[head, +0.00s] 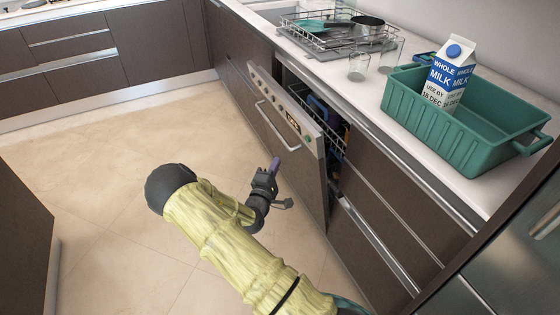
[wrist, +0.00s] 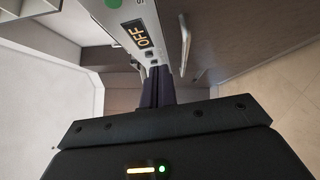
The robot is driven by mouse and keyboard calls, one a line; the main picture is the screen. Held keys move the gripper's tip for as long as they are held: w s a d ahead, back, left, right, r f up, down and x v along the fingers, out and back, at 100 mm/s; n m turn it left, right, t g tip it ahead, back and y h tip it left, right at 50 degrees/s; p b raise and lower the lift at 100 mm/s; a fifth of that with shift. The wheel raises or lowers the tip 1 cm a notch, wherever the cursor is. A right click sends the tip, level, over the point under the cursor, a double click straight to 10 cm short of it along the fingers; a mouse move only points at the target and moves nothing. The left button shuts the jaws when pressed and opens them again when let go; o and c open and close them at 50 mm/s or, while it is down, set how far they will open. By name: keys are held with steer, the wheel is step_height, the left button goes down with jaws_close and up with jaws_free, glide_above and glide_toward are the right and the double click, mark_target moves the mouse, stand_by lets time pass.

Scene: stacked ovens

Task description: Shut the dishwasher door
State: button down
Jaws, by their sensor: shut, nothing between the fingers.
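The dishwasher door (head: 298,150) is a dark brown front with a light control strip along its top and a bar handle. It stands ajar, tilted out from the counter, with part of the rack showing behind it. My gripper (head: 275,164) is shut and empty, on the outer side of the door near its handle. In the wrist view the shut fingers (wrist: 158,72) point toward the door's control panel (wrist: 118,22), which has an OFF display and a green dot. I cannot tell whether the fingertips touch the door.
A green crate (head: 490,150) with a milk carton (head: 449,75), glasses (head: 359,66) and a dish rack (head: 335,35) stand on the counter above. The dishwasher rack (head: 330,130) shows in the gap. The floor (head: 110,160) at left is clear.

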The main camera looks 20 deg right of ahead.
steer(key=b, duration=0.1)
glide_toward(297, 134)
steer(key=w, duration=0.3)
steer(key=d, duration=0.2)
steer(key=r, duration=0.1)
steer(key=shift+w+d, duration=0.4)
steer(key=shift+d+r, duration=0.15)
steer(key=shift+d, duration=0.35)
steer(key=shift+w+r, duration=0.1)
